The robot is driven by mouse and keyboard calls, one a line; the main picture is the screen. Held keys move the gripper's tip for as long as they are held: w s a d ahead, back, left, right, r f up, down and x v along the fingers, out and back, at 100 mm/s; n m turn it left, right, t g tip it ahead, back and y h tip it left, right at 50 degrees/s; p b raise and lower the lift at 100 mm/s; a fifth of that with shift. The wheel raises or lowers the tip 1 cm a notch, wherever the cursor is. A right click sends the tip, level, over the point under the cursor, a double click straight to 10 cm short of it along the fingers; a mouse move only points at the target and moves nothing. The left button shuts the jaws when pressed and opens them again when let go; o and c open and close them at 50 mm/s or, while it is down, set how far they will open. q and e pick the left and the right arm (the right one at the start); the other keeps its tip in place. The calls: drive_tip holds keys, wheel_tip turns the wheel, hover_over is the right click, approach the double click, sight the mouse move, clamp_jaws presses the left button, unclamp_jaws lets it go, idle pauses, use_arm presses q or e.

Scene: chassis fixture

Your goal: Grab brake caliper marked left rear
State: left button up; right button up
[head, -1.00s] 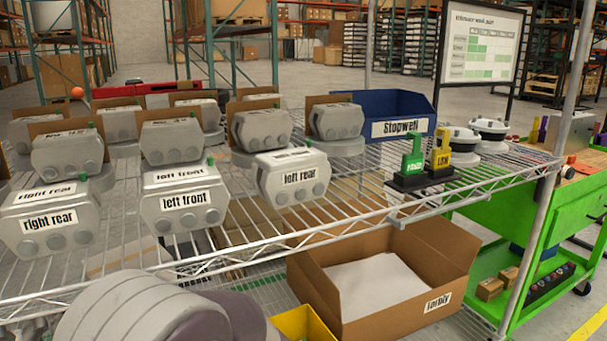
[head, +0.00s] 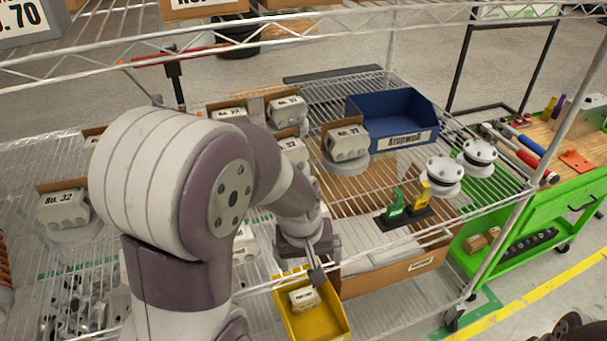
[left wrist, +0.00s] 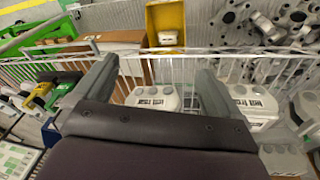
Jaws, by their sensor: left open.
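In the left wrist view a pale grey caliper (left wrist: 153,99) with a label that appears to read left rear sits between the two fingers of my left gripper (left wrist: 158,68). The fingers are apart, with nothing held. A second caliper (left wrist: 257,104), its label seeming to read left front, stands to the right, outside the fingers. In the head view my left gripper (head: 299,277) reaches down at the shelf's front edge. My arm hides the left rear caliper there, and contact cannot be told. My right gripper is not seen.
The wire shelf (head: 480,207) holds a blue bin (head: 405,137), green and yellow gauges (head: 405,205), and two white round parts. More calipers stand behind my arm. A yellow bin (head: 325,322) and a cardboard box (head: 400,277) lie below. A green cart (head: 530,222) stands right.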

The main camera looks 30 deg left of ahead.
use_arm(q)
drive_tip(key=w+a+r+n+t+h, duration=0.1)
drive_tip(key=w+a+r+n, duration=0.35)
drive_tip(key=n, duration=0.65)
drive_tip(key=w+a+r+n+h, duration=0.1)
drive_tip(key=w+a+n, duration=0.6)
drive_tip(key=n, duration=0.4)
drive_tip(key=shift+n, duration=0.3)
drive_tip(key=x, duration=0.7)
drive_tip(key=p+x, duration=0.1)
drive_tip(key=x, duration=0.3)
drive_tip(key=shift+s+f, duration=0.15)
drive_tip(key=shift+f, duration=0.3)
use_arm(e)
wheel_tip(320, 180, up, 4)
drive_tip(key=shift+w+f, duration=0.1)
use_arm(q)
drive_tip(key=shift+s, duration=0.1)
drive_tip(key=shift+f, duration=0.2)
clamp_jaws()
drive_tip(key=shift+r, duration=0.1)
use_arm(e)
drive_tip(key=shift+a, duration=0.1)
